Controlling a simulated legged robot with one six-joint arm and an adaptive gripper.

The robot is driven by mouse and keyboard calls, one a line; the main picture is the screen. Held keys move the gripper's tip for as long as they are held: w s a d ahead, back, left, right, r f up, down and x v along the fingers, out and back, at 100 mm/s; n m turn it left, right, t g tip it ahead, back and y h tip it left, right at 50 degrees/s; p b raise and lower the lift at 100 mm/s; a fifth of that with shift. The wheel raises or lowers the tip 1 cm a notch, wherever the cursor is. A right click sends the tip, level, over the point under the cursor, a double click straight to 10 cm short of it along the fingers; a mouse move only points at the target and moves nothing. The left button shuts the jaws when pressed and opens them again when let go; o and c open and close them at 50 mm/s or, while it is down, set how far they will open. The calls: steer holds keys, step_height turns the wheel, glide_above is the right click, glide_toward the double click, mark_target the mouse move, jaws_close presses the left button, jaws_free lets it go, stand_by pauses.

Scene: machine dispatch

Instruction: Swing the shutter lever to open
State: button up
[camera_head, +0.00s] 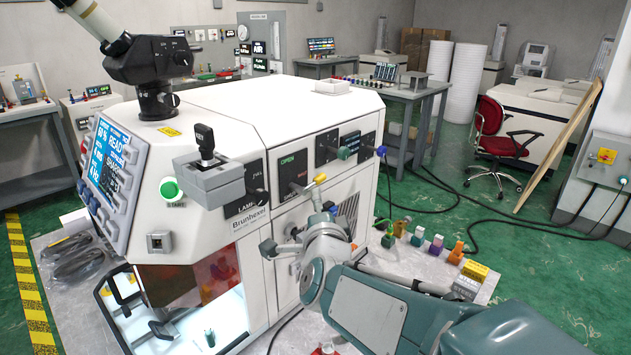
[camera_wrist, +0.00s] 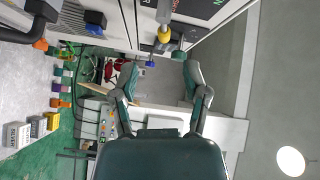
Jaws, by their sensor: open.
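The shutter lever (camera_head: 320,179), with a yellow grip, sticks out from the machine's side. It is by a dark panel (camera_head: 286,170) with a green OPEN label and a red label below, too small to read. In the wrist view the lever (camera_wrist: 163,36) has a grey stem and its yellow grip hangs just beyond my fingertips, near the middle of the gap. My gripper (camera_wrist: 160,74) is open with its two fingers spread and nothing between them. I cannot tell whether it touches the lever. In the head view my arm hides part of the machine's side below the lever.
A green knob (camera_head: 343,153) and a blue knob (camera_head: 381,151) stick out right of the lever. A red chair (camera_head: 497,130) stands farther back on green floor.

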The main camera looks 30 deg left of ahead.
mark_target(323, 180)
steer(key=x, duration=0.9)
steer(key=shift+a, duration=0.4)
steer(key=shift+w+r, duration=0.15)
steer(key=shift+w, duration=0.25)
steer(key=shift+w+d+r, duration=0.15)
steer(key=shift+w+d, duration=0.05)
steer(key=shift+w+d+r+m, duration=0.1)
steer(key=shift+d+m, duration=0.2)
steer(key=shift+d, duration=0.35)
steer(key=shift+a, duration=0.45)
steer(key=c, duration=0.7)
steer(key=shift+a, duration=0.3)
jaws_close()
steer(key=shift+d, duration=0.1)
